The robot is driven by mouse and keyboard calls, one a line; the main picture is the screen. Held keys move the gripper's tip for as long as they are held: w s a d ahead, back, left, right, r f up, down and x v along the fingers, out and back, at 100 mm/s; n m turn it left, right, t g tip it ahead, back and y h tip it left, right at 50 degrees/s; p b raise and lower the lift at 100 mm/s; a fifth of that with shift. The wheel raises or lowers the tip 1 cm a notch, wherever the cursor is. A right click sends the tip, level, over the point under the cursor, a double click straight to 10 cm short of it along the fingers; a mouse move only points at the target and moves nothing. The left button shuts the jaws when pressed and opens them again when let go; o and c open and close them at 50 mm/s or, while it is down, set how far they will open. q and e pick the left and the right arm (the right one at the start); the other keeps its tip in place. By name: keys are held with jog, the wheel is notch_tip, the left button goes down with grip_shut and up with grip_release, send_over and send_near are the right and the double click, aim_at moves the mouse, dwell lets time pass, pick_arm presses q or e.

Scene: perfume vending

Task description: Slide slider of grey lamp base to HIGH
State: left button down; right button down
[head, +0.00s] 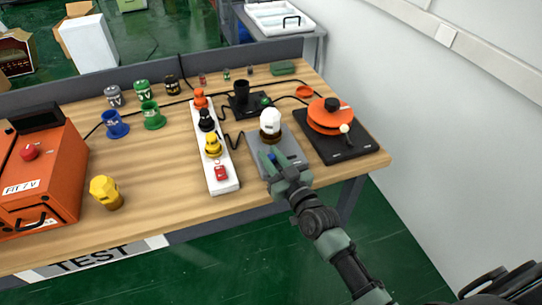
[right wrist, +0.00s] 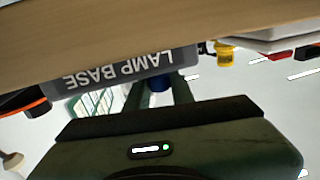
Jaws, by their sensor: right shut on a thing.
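The grey lamp base (head: 259,142) lies near the front right of the wooden table, with a white-topped bulb (head: 271,120) in a brown socket standing on it. My right gripper (head: 275,162) is at the base's front part, shut on the small blue slider knob (head: 271,156). In the right wrist view the picture is upside down: the lamp base's front face (right wrist: 130,68) reads LAMP BASE, and the blue knob (right wrist: 160,83) shows between the fingers. The slider's track and its HIGH mark cannot be made out. My left gripper is not in view.
A white strip (head: 225,185) with coloured plugs lies left of the base. A black device (head: 350,150) with an orange disc stands to its right. An orange tester box (head: 60,170) and a yellow piece (head: 105,190) are at the left. The table's front edge is close.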

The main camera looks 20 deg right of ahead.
aim_at(295, 156)
dwell(0.5)
jog(key=d+b, duration=0.1)
jog(key=d, duration=0.6)
jog(key=shift+w, duration=0.1)
jog(key=c, duration=1.5)
grip_release()
jog(key=o, duration=0.3)
jog(key=shift+d, duration=0.15)
